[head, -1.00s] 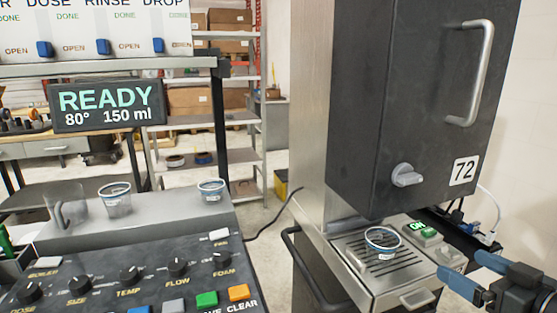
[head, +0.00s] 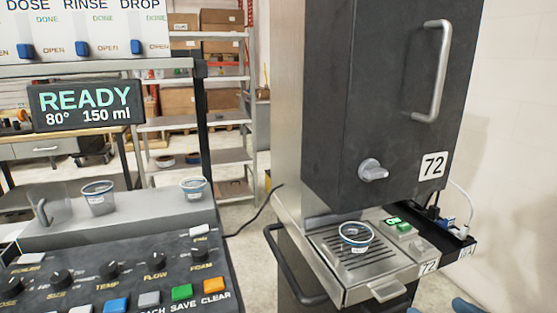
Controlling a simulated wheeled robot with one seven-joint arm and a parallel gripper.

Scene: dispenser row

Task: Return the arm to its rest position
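My gripper (head: 439,309) is mostly cut off by the bottom edge at the lower right of the head view. Only its two blue fingertips show, with a gap between them and nothing visible in the gap. They are apart from the dark dispenser (head: 385,110) numbered 72 and in front of its drip tray. The rest of my arm is out of view.
A clear cup (head: 355,237) stands on the dispenser's slatted tray (head: 384,266). Two more cups (head: 98,198) (head: 193,188) stand on the grey ledge behind the control panel (head: 130,272). A sign (head: 85,105) reads READY.

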